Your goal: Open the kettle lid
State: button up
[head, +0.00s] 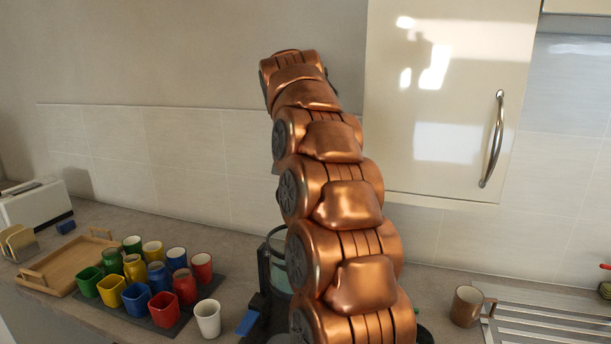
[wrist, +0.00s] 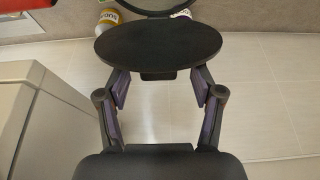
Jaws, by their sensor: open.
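The kettle (head: 266,262) stands on the counter in the head view, mostly hidden behind my copper arm; a dark rim and a greenish see-through side show. In the wrist view, which looks upside down, a dark oval disc, seemingly the kettle lid (wrist: 158,45), faces the camera with a small tab at its near edge. A dark curved rim shows behind it at the top edge; a gap shows between them, so the lid looks raised. My gripper (wrist: 159,86) is open, its fingers on either side of the tab. I cannot tell whether they touch the lid.
Several coloured cups (head: 137,283) stand on a dark mat left of the kettle, with a white cup (head: 207,318) nearer. A wooden tray (head: 75,262) and toaster (head: 35,205) lie farther left. A brown mug (head: 466,306) and metal rack (head: 555,318) are right. A wall cabinet (head: 440,110) hangs above.

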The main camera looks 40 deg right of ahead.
jog(key=shift+s+a, duration=0.8)
jog(key=shift+a, duration=0.35)
jog(key=shift+s+a, duration=0.8)
jog(key=shift+a, duration=0.3)
jog(key=shift+c, duration=0.4)
